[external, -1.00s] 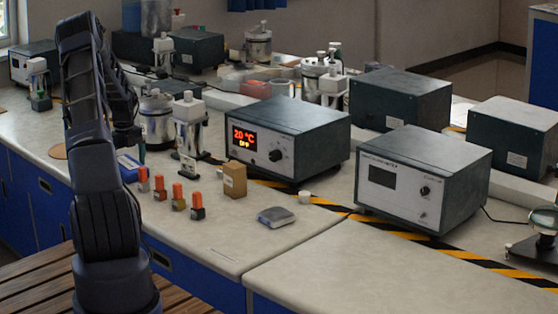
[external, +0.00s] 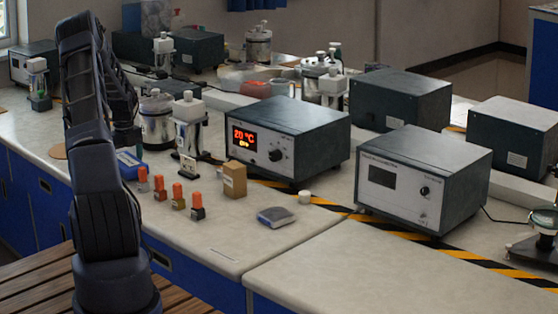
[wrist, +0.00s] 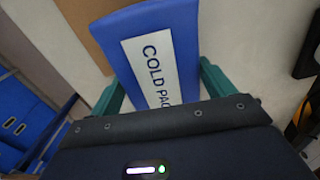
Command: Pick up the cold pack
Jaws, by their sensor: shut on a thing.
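The cold pack (wrist: 193,30) is a flat blue block with a white label reading "COLD PAC", its end cut off from view by my wrist. In the wrist view, my gripper (wrist: 160,88) has its teal fingers on either side of the pack and is shut on it. In the external view, the blue pack (external: 128,160) shows near the counter's front left, partly hidden by my arm. I cannot tell whether it touches the counter.
Several orange-capped bottles (external: 178,197) and a small cardboard box (external: 233,180) stand to the right of the pack. A steel vessel (external: 157,120) stands behind. A grey-blue pad (external: 276,216) lies further right.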

